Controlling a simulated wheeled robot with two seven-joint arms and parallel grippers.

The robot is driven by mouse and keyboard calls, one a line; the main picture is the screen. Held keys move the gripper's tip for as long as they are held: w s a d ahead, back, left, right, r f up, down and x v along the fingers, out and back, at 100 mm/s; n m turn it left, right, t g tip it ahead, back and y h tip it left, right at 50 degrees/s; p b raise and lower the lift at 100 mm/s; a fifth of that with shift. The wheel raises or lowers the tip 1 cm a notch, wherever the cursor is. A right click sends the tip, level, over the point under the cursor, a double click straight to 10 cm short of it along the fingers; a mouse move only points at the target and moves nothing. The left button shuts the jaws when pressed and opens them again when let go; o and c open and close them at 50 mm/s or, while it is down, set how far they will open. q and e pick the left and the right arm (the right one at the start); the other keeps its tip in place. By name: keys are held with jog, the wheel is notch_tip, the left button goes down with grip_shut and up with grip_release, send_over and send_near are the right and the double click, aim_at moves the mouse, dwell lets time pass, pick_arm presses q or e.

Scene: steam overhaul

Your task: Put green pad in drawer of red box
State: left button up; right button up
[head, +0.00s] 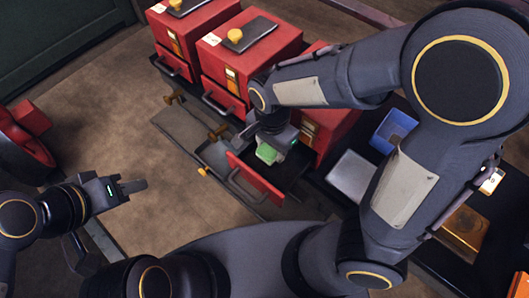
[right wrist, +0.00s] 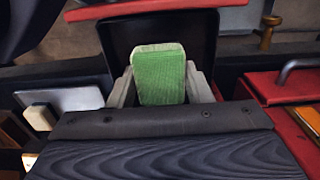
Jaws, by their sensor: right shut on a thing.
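The green pad (head: 267,152) is held in my right gripper (head: 270,145), which is shut on it. The right wrist view shows the pad (right wrist: 160,78) between the two pale fingers (right wrist: 158,90). It is over the open, dark drawer (right wrist: 120,38) of the red box. In the head view this drawer's red front (head: 256,180) is pulled out, and the red box (head: 340,122) is partly hidden by my right arm. I cannot tell whether the pad touches the drawer floor. My left gripper (head: 132,187) is away to the left, holding nothing visible; its opening is unclear.
Two more red boxes (head: 180,28) (head: 262,42) stand in a row, with yellow knobs on dark plates on top. A blue bin (head: 394,130) and a pale grey plate (head: 352,175) lie right of the drawer.

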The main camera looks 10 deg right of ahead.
aim_at(266, 145)
jog(key=w+f, duration=0.2)
jog(key=f, duration=0.1)
jog(key=shift+w+a+f+b, duration=0.1)
jog(key=shift+w+a+b, duration=0.15)
jog(key=shift+a+b, duration=0.1)
jog(key=shift+w+f+b, duration=0.15)
jog(key=shift+f+b, duration=0.1)
jog(key=shift+f, duration=0.7)
jog(key=shift+w+f+b, duration=0.15)
jog(key=shift+f+b, duration=0.05)
jog(key=shift+f, duration=0.7)
jog(key=shift+f, duration=0.2)
jog(key=o, duration=0.8)
jog(key=shift+c, duration=0.2)
